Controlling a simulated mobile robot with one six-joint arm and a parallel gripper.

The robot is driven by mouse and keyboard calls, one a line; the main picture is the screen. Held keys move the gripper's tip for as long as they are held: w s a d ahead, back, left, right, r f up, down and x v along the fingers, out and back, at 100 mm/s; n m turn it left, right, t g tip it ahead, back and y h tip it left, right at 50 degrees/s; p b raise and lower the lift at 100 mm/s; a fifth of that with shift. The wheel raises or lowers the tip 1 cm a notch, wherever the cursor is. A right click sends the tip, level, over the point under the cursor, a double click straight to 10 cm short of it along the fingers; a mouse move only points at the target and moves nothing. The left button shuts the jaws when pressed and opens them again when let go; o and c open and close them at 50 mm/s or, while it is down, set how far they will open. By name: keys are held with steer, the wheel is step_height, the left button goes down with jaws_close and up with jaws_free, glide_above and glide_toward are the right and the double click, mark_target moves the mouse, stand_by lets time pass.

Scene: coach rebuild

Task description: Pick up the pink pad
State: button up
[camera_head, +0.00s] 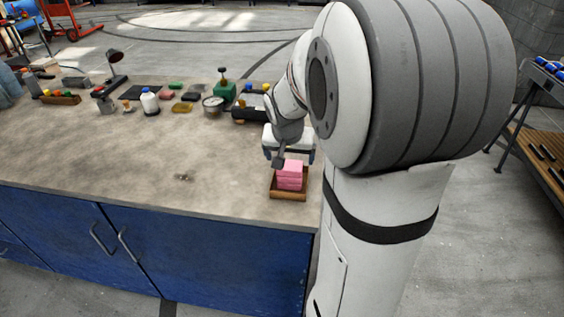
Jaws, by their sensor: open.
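A bright pink pad (290,175) sits in a small brown wooden tray (288,196) near the front right corner of the workbench. It looks like a stack of pink layers; I cannot tell whether it is one pad or more. A second, duller pink block (166,95) lies farther back among other items. My gripper (289,160) is open, just above and behind the pink pad, with its fingers pointing down. I cannot tell whether any finger touches the pad. My arm hides the bench area to the right.
Blue cabinet doors (190,255) are below.

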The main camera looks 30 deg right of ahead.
mark_target(290, 165)
steer(key=x, duration=0.4)
steer(key=shift+s+a+f, duration=0.1)
steer(key=shift+s+a, duration=0.05)
steer(key=shift+c, duration=0.3)
steer(key=c, duration=1.1)
steer(key=shift+o, duration=0.2)
step_height(290, 165, up, 10)
